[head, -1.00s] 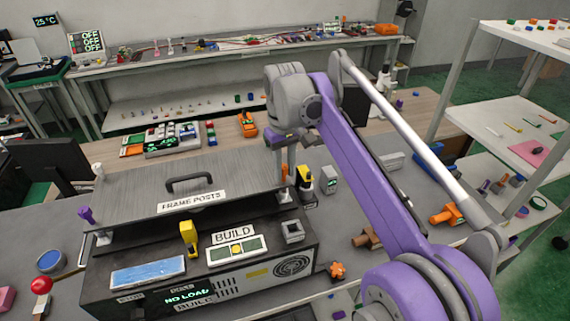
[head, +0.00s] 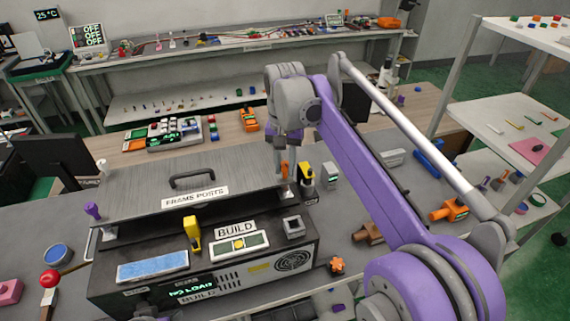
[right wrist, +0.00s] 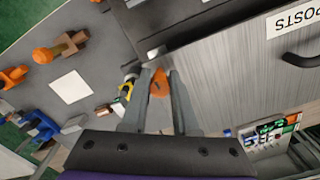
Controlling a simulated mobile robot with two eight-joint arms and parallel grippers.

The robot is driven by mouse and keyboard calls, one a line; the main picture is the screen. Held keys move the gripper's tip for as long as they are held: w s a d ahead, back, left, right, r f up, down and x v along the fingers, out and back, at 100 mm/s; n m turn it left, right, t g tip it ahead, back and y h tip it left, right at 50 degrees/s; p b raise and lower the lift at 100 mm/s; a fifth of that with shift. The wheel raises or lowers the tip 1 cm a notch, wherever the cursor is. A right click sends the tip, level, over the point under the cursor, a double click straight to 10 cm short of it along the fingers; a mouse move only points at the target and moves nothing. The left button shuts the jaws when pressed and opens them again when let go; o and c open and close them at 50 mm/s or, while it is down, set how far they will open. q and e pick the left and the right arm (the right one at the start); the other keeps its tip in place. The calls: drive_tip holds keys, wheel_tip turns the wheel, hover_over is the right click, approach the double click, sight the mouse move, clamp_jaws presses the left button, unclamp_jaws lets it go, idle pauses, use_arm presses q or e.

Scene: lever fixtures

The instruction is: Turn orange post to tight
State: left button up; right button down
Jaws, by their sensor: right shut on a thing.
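The orange post (head: 285,167) stands at the right end of the plate labelled FRAME POSTS (head: 170,180). My right gripper (head: 285,162) reaches down over it, shut on the post. In the right wrist view the post's orange top (right wrist: 158,84) shows between the two grey fingers. The lower part of the post is hidden, and I cannot read any tight mark. My left gripper is not in view.
A purple post (head: 92,210) and a white post (head: 102,167) stand at the plate's left end. A handle (head: 192,180) rises from the plate. A yellow-and-black object (head: 306,176) stands close right of the orange post. A yellow lever (head: 192,232) is on the front panel.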

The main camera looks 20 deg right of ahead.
idle(0.3)
drive_tip(key=c, duration=0.7)
unclamp_jaws()
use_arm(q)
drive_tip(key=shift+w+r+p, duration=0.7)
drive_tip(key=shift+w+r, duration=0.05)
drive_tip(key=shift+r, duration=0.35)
use_arm(e)
wheel_tip(320, 180, up, 11)
drive_tip(key=shift+f, duration=0.1)
drive_tip(key=shift+s, duration=0.1)
drive_tip(key=s+d+f+n+t, duration=0.1)
drive_tip(key=s+f+t, duration=0.1)
drive_tip(key=s+f, duration=0.5)
drive_tip(key=s+f+n+t, duration=0.2)
drive_tip(key=s+f, duration=0.5)
drive_tip(key=f, duration=0.2)
drive_tip(key=s+d+f+n+t, duration=0.1)
drive_tip(key=s+f+n+t, duration=0.1)
drive_tip(key=s+f, duration=0.5)
drive_tip(key=shift+s+d+f, duration=0.2)
drive_tip(key=shift+d+f, duration=0.1)
drive_tip(key=shift+f, duration=0.25)
